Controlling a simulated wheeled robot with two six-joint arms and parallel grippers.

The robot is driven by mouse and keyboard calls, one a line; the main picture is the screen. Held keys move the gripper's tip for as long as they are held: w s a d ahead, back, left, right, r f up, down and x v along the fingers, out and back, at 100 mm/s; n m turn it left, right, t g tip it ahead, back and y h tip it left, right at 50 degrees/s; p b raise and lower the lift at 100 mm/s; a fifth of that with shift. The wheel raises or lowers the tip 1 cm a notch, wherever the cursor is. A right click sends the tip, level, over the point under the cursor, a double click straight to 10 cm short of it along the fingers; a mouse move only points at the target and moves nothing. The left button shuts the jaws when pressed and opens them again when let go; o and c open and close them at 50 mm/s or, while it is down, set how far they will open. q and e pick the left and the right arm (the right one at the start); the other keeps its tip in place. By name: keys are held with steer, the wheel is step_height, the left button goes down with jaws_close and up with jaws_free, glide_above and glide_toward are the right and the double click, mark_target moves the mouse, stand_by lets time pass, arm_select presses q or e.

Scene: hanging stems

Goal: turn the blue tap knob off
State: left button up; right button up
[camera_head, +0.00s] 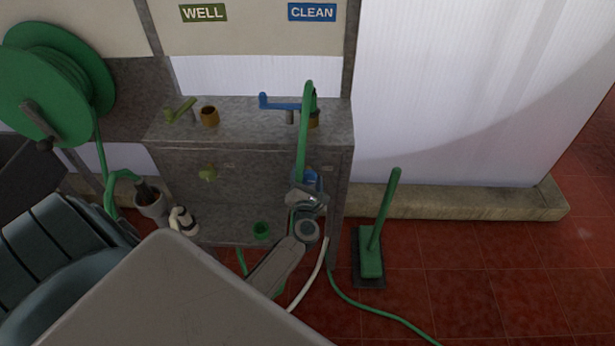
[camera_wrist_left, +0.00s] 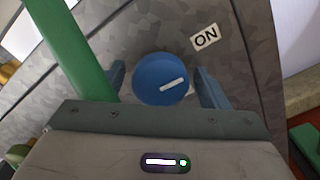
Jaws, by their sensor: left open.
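The blue tap knob (camera_wrist_left: 152,72) is round, with a white line that points right and slightly up. It sits on the grey stone front, below and left of a white ON label (camera_wrist_left: 205,37). My left gripper (camera_wrist_left: 161,82) is open, with one finger on each side of the knob. I cannot tell whether the fingers touch it. In the head view the knob (camera_head: 312,178) shows only partly above my left gripper (camera_head: 308,190), under the blue spout (camera_head: 280,103) and CLEAN sign (camera_head: 312,12). My right gripper is not in view.
A green hose (camera_head: 304,140) hangs down close beside my left gripper; it also shows in the left wrist view (camera_wrist_left: 75,50). A green-handled brush (camera_head: 372,262) stands on the red floor at right.

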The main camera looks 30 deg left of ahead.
arm_select(q)
steer(key=shift+c, duration=1.3)
steer(key=c, duration=0.7)
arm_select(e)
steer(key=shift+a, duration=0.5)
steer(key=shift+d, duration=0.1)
